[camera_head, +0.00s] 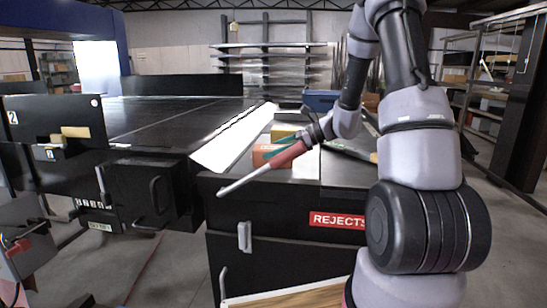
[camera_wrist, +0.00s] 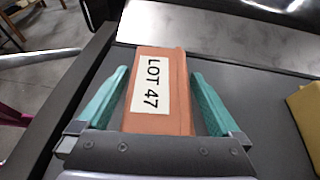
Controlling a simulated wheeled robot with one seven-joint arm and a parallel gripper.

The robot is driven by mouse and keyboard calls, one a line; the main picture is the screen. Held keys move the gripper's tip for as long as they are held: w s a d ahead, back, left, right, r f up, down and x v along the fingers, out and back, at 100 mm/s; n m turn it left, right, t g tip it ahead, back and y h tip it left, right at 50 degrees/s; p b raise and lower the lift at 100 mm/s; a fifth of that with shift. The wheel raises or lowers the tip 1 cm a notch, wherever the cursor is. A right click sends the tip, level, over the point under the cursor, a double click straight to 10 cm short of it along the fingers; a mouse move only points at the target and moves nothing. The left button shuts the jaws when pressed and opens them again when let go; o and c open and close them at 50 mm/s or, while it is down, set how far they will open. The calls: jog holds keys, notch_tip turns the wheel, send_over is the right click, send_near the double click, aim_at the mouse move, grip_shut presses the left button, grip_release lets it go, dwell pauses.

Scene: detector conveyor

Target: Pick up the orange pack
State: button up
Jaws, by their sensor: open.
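The orange pack (camera_wrist: 181,75) is a box with a white label reading LOT 47, lying on a dark surface in the wrist view. It also shows in the head view (camera_head: 263,156), partly hidden by my gripper. My gripper (camera_wrist: 160,85) is open, with one teal finger on each side of the pack. A gap shows between each finger and the pack, so neither finger clearly touches it. In the head view my gripper (camera_head: 277,146) reaches in from the right over the pack.
A yellow box (camera_wrist: 308,115) lies right of the pack in the wrist view. The black reject bin (camera_head: 285,225) bears a red REJECTS sign (camera_head: 338,220). A long white-edged conveyor (camera_head: 165,125) runs at left. A blue bin (camera_head: 320,100) stands behind. A pale rod (camera_head: 245,182) crosses near the bin's edge.

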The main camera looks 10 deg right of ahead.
grip_shut()
